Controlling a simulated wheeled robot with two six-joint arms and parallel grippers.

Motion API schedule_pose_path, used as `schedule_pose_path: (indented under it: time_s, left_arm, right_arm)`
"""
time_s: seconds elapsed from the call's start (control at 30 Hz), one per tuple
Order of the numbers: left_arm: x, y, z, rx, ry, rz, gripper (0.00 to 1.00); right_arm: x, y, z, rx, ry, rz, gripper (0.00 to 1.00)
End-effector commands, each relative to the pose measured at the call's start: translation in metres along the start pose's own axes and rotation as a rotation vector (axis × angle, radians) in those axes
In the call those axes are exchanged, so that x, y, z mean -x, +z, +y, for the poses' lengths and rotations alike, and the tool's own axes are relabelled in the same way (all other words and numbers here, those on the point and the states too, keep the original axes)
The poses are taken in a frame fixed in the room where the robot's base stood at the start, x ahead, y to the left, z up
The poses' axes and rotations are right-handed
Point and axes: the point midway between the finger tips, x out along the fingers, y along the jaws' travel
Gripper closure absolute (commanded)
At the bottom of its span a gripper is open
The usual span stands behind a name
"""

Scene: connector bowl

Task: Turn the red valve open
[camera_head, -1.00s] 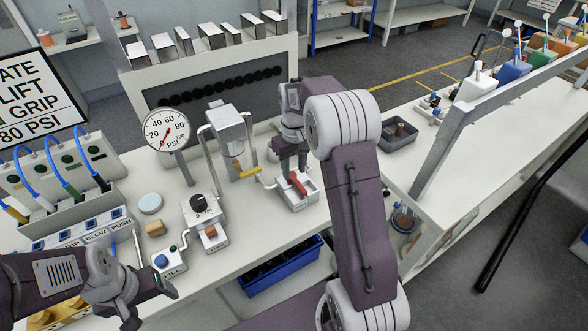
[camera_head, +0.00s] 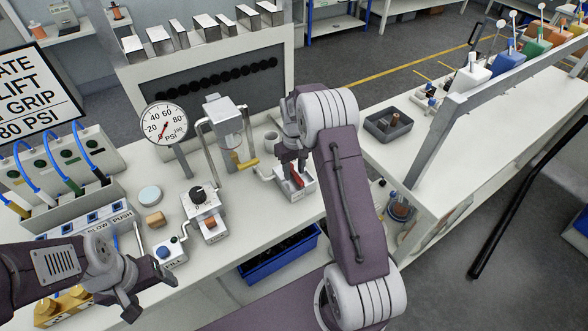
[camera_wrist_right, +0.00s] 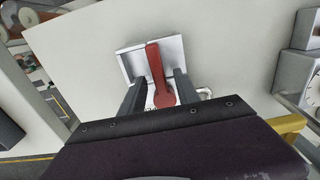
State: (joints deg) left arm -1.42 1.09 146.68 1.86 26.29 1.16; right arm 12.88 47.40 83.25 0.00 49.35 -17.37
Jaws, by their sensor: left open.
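The red valve handle (camera_head: 298,180) sits on a small white block (camera_head: 303,190) on the bench, near the middle of the head view. In the right wrist view the handle (camera_wrist_right: 157,75) is a red bar with a round end, standing over the pale block (camera_wrist_right: 130,62). My right gripper (camera_head: 292,168) is over the block, partly hiding the handle. In the wrist view its two dark fingers (camera_wrist_right: 158,92) straddle the bar, with a gap on each side. My left gripper (camera_head: 150,292) is open and empty at the front left, away from the valve.
A pressure gauge (camera_head: 166,122) stands left of the valve, its needle low. A grey tray (camera_head: 388,125) is on the right. A blue bin (camera_head: 280,252) sits below the bench.

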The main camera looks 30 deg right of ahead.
Motion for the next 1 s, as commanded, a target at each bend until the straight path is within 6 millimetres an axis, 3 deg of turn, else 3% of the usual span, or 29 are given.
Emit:
schedule_pose_path:
  time_s: [0.1, 0.27, 1.0]
  left_arm:
    - [-0.0001, 0.0, 0.0, 0.0, 0.0, 0.0, 0.25]
    - [-0.0001, 0.0, 0.0, 0.0, 0.0, 0.0, 0.25]
    - [0.0, 0.0, 0.0, 0.0, 0.0, 0.0, 0.25]
  right_arm:
    - [0.0, 0.0, 0.0, 0.0, 0.0, 0.0, 0.62]
    - [0.0002, 0.0, 0.0, 0.0, 0.0, 0.0, 1.0]
    - [0.0008, -0.0002, 0.0001, 0.0, 0.0, 0.001, 1.0]
